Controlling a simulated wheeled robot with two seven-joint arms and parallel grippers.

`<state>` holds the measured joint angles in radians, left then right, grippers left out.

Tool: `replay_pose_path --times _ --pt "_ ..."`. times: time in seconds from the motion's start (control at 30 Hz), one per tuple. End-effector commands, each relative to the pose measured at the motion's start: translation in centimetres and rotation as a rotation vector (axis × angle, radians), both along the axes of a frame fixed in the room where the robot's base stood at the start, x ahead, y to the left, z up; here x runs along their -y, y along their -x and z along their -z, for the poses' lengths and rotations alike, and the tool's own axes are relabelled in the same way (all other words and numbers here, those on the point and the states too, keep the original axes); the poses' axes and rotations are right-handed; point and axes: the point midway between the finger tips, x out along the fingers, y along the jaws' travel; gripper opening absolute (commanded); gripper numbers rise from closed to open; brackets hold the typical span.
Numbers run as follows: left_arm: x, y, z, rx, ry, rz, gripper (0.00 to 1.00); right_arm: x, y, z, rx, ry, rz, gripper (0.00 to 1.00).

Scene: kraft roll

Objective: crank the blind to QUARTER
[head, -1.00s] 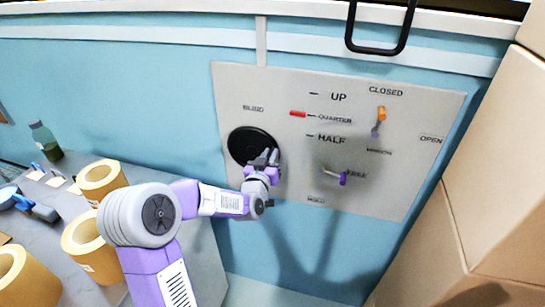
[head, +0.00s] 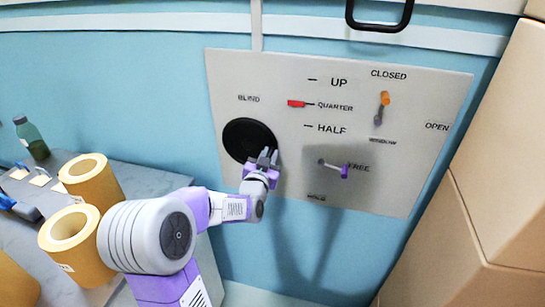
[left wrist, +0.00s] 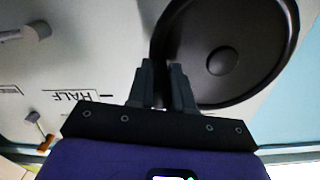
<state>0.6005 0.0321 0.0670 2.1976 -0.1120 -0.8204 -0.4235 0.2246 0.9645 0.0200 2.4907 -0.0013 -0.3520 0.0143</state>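The black round blind crank disc (head: 240,137) sits under the BLIND label on the grey panel, with its hub (left wrist: 222,61) showing in the left wrist view. A red marker (head: 296,103) stands level with the QUARTER line. My left gripper (head: 267,157) is at the disc's lower right rim. In the left wrist view its dark fingers (left wrist: 163,82) have a narrow gap between them and overlap the disc's edge. Any crank knob between them cannot be made out against the dark disc. My right gripper is not in view.
The panel (head: 400,190) also carries a purple-tipped lever (head: 344,171) by FREE and an orange-tipped lever (head: 384,98) under CLOSED. Tan boxes (head: 500,150) stand at the right. Tan rolls (head: 90,178) and a green bottle (head: 33,140) stand on the left counter.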

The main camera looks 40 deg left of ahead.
Motion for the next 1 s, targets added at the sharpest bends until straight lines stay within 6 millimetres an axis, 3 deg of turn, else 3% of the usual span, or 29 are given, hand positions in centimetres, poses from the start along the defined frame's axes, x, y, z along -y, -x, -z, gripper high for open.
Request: replay_pose_path --times 0.03,0.17,0.53,1.0 --pt "0.0 0.0 0.2 -0.004 0.003 -0.001 0.28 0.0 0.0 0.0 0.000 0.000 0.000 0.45" --pt "0.0 0.0 0.1 -0.002 0.002 0.000 0.45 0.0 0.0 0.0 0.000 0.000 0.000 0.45" --pt "0.4 0.6 0.0 0.000 0.000 0.000 0.45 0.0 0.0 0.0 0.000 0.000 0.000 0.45" --pt "3.3 6.3 0.0 -0.001 0.003 -0.001 0.45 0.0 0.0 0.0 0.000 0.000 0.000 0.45"
